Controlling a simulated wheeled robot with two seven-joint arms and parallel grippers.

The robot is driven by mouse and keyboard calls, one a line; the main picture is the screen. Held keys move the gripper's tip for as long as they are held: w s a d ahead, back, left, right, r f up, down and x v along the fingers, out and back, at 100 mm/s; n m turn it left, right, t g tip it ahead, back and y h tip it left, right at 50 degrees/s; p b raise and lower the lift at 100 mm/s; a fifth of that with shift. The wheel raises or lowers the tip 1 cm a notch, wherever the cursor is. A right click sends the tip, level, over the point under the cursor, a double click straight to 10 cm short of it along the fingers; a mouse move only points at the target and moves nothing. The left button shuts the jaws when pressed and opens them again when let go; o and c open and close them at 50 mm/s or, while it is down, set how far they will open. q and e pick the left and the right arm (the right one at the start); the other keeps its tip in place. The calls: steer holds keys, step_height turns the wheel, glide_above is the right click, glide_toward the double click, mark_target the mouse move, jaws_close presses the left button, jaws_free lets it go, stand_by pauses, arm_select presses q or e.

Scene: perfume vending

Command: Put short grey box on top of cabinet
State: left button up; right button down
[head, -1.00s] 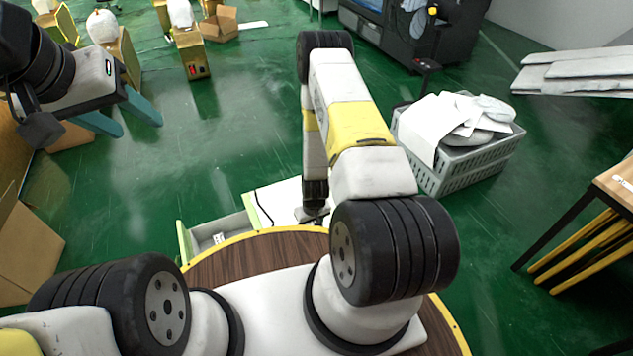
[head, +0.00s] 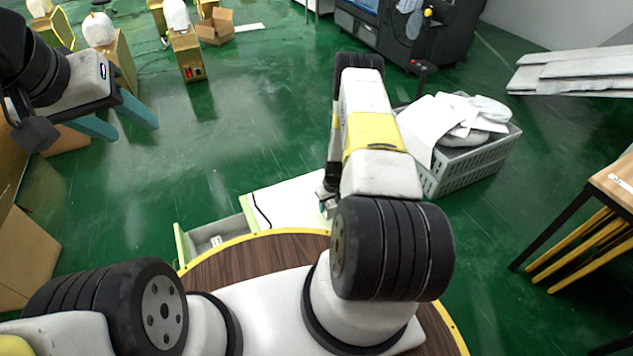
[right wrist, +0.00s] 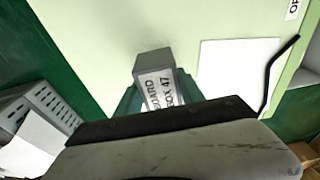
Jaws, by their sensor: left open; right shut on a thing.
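The short grey box (right wrist: 155,80), with a printed white label, sits between the teal fingers of my right gripper (right wrist: 158,95), which is shut on it. In the head view my right gripper (head: 327,197) is small and partly hidden by my arm, over the right part of the cabinet's white top (head: 285,205). In the right wrist view the box is in front of a large pale green cabinet surface (right wrist: 90,40); I cannot tell whether they touch. My left gripper (head: 115,118) is open and empty at the upper left, far from the cabinet.
A drawer (head: 212,236) stands open at the cabinet's left. A black cable (head: 258,210) lies on the white top. A grey crate (head: 470,155) with white items stands to the right. Cardboard boxes (head: 30,255) are at the left. Green floor behind the cabinet is clear.

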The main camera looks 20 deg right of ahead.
steer(key=shift+f, duration=1.75)
steer(key=shift+f, duration=0.1)
steer(key=c, duration=0.7)
jaws_free()
